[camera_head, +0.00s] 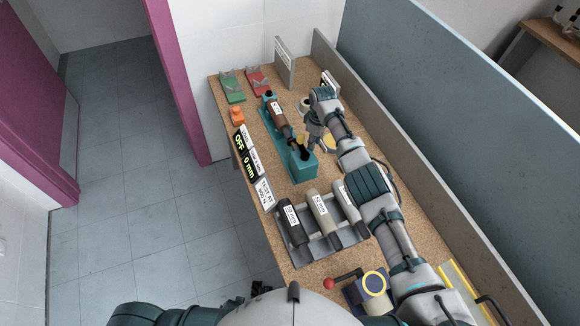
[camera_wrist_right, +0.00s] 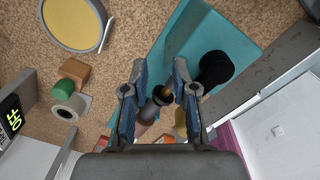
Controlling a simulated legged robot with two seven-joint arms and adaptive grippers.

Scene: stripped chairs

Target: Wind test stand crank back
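The teal test stand (camera_head: 303,165) lies lengthwise on the bench, with a brown labelled cylinder (camera_head: 277,112) on it. My right gripper (camera_head: 318,137) is over the right side of the stand, partly hiding it. In the right wrist view, the two fingers of this gripper (camera_wrist_right: 158,85) are apart. The end of the brown cylinder (camera_wrist_right: 150,108) shows between and beyond them; contact cannot be told. A black round-ended part (camera_wrist_right: 215,68) stands on the teal base to the right of the fingers. I cannot make out the stand's crank. My left gripper is not in view.
A display (camera_head: 244,152) reads OFF and 0 mm. A rack (camera_head: 345,238) of labelled cylinders stands nearer. A red-knobbed lever (camera_head: 328,283) and yellow-ringed block (camera_head: 374,283) are at the near end. A grey panel (camera_head: 400,140) borders the bench's right. A yellow disc (camera_wrist_right: 75,22) lies beside the stand.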

